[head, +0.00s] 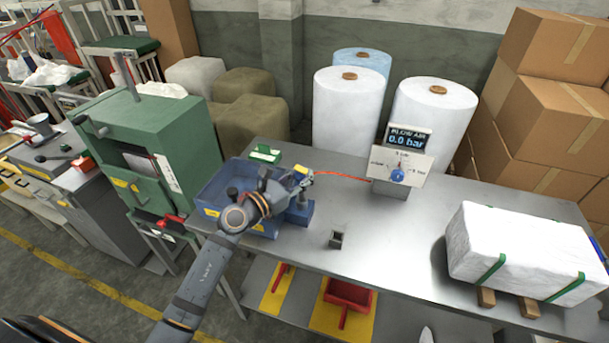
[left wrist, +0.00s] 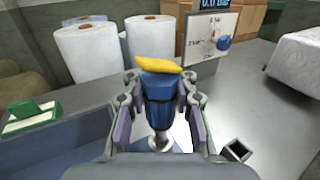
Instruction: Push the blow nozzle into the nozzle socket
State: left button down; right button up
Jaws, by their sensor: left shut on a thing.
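The blow nozzle (left wrist: 160,92) is a blue body with a yellow top and a metal tip at its lower end. My left gripper (left wrist: 160,108) is shut on it, with one finger on each side. In the head view my left gripper (head: 288,190) is over the right end of the blue bin, and much of the nozzle is hidden there. A small square open-topped grey socket (head: 337,239), which looks like the nozzle socket, stands on the bench right of the gripper. It also shows in the left wrist view (left wrist: 236,150), apart from the nozzle. My right gripper is out of view.
The blue bin (head: 213,212) stands at the bench's left end. A red hose runs from the gripper area to a gauge panel (head: 402,163) reading 0.0 bar. A white strapped block (head: 515,245) occupies the bench's right. The metal bench (head: 390,235) is clear around the socket.

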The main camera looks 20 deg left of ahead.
pick_arm(q)
jog(key=shift+w, duration=0.15)
jog(key=shift+f+b, duration=1.4)
jog(key=shift+f, duration=0.1)
jog(key=shift+r, duration=0.1)
jog(key=shift+r+p, duration=1.1)
jog(key=shift+p, duration=0.1)
jog(key=shift+f+b, duration=1)
jog(key=shift+f, duration=0.2)
dwell(0.7)
jog(key=c, duration=1)
grip_release()
